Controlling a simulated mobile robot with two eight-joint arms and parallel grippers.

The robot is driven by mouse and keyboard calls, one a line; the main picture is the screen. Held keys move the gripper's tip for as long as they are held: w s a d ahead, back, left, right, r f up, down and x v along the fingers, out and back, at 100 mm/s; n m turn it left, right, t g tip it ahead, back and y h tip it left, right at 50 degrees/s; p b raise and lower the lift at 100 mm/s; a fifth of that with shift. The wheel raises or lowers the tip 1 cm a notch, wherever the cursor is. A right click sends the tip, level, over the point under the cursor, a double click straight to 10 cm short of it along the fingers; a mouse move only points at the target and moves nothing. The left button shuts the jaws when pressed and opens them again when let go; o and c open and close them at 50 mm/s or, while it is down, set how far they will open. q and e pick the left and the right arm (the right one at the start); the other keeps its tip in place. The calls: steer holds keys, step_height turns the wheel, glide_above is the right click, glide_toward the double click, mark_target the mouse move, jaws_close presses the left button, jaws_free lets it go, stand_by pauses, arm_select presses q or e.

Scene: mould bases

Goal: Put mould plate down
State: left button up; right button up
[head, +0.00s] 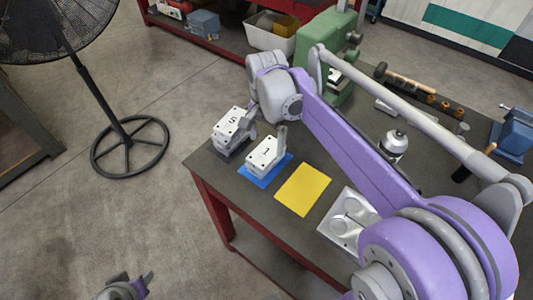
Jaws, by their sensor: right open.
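A white mould plate marked 1 (262,155) rests on a blue mat (283,166) near the table's left corner. A second white plate, marked 5 (230,126), sits behind it on a dark base (222,149). A yellow mat (303,189) to the right is bare. My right gripper (267,138) is open at plate 1, with its fingers showing near the plate's far and right sides. I cannot tell whether they touch it. My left gripper (128,288) is partly in view at the bottom edge, away from the table; its opening is unclear.
The dark tabletop (252,197) carries a silver mould block (346,218), a green machine (325,45), a silver canister (395,142) and several tools. My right arm crosses above it. A black fan (125,140) stands on the floor at left.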

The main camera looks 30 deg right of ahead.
mark_target(266, 151)
step_height(266, 151, down, 4)
steer(key=shift+w+f, duration=0.15)
steer(key=shift+c, duration=0.3)
jaws_close()
